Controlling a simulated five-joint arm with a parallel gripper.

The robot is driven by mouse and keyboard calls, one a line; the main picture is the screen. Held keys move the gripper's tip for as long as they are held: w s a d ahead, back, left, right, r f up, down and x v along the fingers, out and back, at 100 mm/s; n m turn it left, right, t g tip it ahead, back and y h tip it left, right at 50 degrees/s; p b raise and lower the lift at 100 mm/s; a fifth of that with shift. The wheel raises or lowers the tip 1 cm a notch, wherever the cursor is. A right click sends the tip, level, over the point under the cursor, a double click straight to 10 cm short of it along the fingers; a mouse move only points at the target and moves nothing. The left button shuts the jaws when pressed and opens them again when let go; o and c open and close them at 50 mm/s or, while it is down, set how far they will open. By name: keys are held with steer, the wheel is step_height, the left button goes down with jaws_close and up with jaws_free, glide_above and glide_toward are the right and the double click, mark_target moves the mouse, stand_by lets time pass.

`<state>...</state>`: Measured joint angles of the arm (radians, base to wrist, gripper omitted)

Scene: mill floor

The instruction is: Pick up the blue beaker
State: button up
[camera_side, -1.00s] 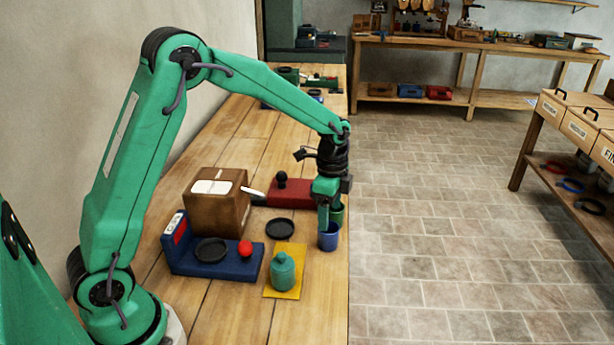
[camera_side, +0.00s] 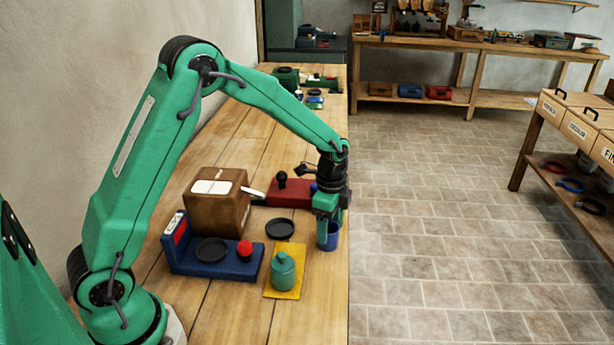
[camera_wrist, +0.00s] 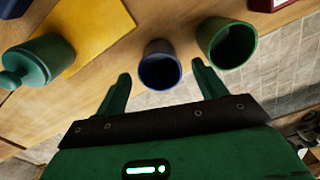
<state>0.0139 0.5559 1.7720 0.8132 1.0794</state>
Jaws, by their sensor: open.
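The blue beaker (camera_side: 328,239) stands near the right edge of the wooden bench, its upper part hidden behind my gripper (camera_side: 327,213) in the side view. In the wrist view, the blue beaker (camera_wrist: 160,68) shows its open mouth, just beyond and between the fingertips of my gripper (camera_wrist: 161,78). My gripper is open and empty. I cannot tell whether a finger touches the beaker.
A green beaker (camera_wrist: 228,45) stands close beside the blue one, near the right finger. A teal lidded jar (camera_side: 283,272) sits on a yellow mat (camera_side: 291,292). A black dish (camera_side: 280,229), brown box (camera_side: 205,215) and blue scale (camera_side: 212,267) are to the left.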

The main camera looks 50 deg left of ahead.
steer(key=shift+a+f, duration=0.1)
steer(key=shift+f, duration=1.85)
steer(key=shift+c, duration=0.4)
steer(key=c, duration=1.1)
